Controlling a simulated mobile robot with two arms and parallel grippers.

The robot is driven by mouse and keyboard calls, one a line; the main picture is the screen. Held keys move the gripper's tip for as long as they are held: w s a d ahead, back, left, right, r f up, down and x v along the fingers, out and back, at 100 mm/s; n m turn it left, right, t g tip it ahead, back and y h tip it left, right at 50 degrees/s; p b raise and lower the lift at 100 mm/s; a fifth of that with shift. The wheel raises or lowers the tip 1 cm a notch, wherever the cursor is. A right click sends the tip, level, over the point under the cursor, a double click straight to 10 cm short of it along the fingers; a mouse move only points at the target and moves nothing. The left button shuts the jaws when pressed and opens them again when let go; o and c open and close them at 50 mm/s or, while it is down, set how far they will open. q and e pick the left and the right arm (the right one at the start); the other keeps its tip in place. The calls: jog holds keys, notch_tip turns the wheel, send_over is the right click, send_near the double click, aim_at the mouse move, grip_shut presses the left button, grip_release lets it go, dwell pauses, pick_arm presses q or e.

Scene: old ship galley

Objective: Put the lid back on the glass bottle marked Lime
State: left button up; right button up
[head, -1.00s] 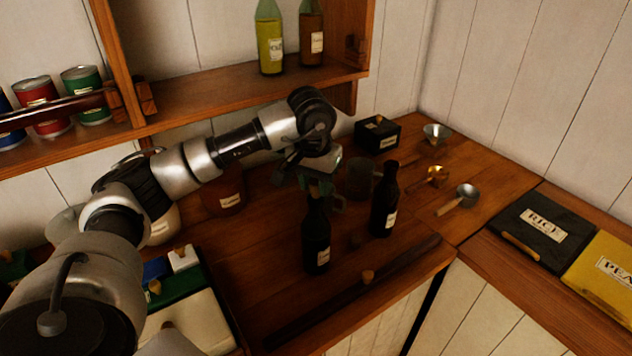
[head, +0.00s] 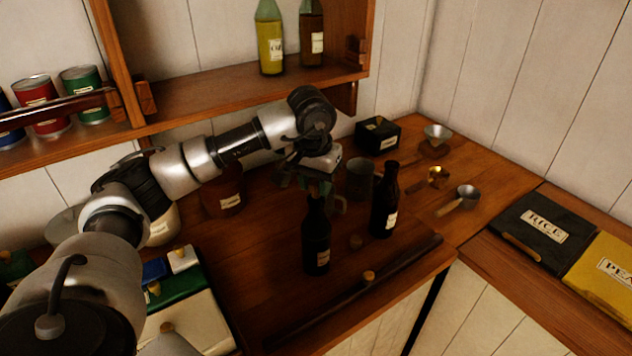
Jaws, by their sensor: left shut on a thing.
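Two dark glass bottles stand upright on the wooden counter. The nearer left bottle (head: 316,240) and the right bottle (head: 384,205) have pale labels whose writing is too small to read. My left gripper (head: 317,182) is at the mouth of the nearer left bottle, with its fingers pointing down. It is shut on a small brownish lid (head: 318,188), mostly hidden by the fingers and dim light. I cannot tell whether the lid touches the bottle mouth. My right gripper is out of view.
A grey mug (head: 361,178) stands close behind the bottles. A dark rail (head: 400,262) lines the front edge.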

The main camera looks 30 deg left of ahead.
pick_arm(q)
jog(key=shift+f+b, duration=0.2)
jog(key=shift+b, duration=0.25)
dwell(0.9)
dwell(0.3)
jog(key=o, duration=1.5)
jog(key=shift+c, duration=0.2)
jog(key=shift+r, duration=0.15)
jog(key=shift+r+p, duration=2.1)
jog(key=shift+r, duration=1.3)
grip_shut()
